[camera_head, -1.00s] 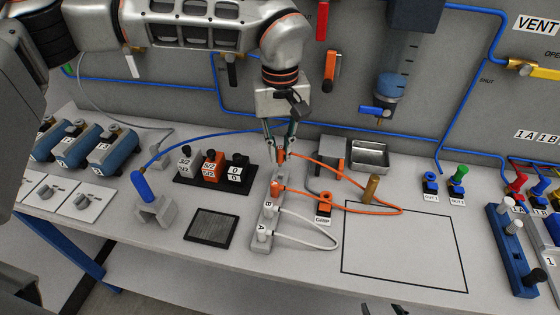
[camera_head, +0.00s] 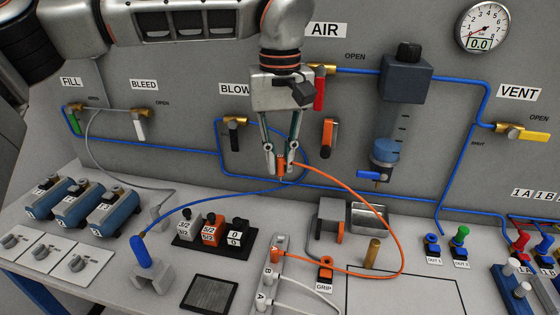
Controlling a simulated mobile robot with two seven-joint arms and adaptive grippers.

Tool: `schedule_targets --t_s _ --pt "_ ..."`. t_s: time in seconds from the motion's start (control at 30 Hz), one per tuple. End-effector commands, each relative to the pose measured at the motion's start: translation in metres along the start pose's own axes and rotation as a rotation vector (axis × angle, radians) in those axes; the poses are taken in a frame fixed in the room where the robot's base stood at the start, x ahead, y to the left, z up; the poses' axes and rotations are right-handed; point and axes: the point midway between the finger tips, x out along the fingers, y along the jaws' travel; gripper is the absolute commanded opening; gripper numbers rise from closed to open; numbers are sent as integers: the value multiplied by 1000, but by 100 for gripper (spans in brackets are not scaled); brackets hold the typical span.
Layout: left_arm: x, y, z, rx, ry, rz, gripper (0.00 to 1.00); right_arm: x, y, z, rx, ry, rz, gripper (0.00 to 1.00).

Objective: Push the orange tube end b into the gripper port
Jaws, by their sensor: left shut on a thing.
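My left gripper (camera_head: 281,168) is shut on an orange tube end (camera_head: 281,160), held in the air above the bench, in front of the back panel. The orange tube (camera_head: 397,235) loops from it to the right and down, back to another orange end (camera_head: 276,258) seated in the grey rack (camera_head: 281,245) below. No letter is readable on the held end. The orange port block labelled GRIP (camera_head: 326,270) stands on the bench right of the rack, below and right of the gripper. My right gripper is not in view.
A grey stand (camera_head: 330,213) and a metal tray (camera_head: 369,220) stand behind the GRIP block, and a brass peg (camera_head: 372,252) to its right. White tubes leave the rack. A blue tube (camera_head: 205,200) arcs behind the gripper. The outlined square on the right is clear.

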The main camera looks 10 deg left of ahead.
Motion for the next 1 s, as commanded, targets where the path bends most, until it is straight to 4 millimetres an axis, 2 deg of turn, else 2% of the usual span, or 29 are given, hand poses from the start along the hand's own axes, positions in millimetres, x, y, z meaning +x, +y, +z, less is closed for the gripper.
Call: schedule_targets --t_s 0.37,1.0 --pt "8 5 4 1 -1 -2 0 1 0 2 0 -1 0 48" --pt "46 32 26 2 -1 -1 0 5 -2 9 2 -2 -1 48"
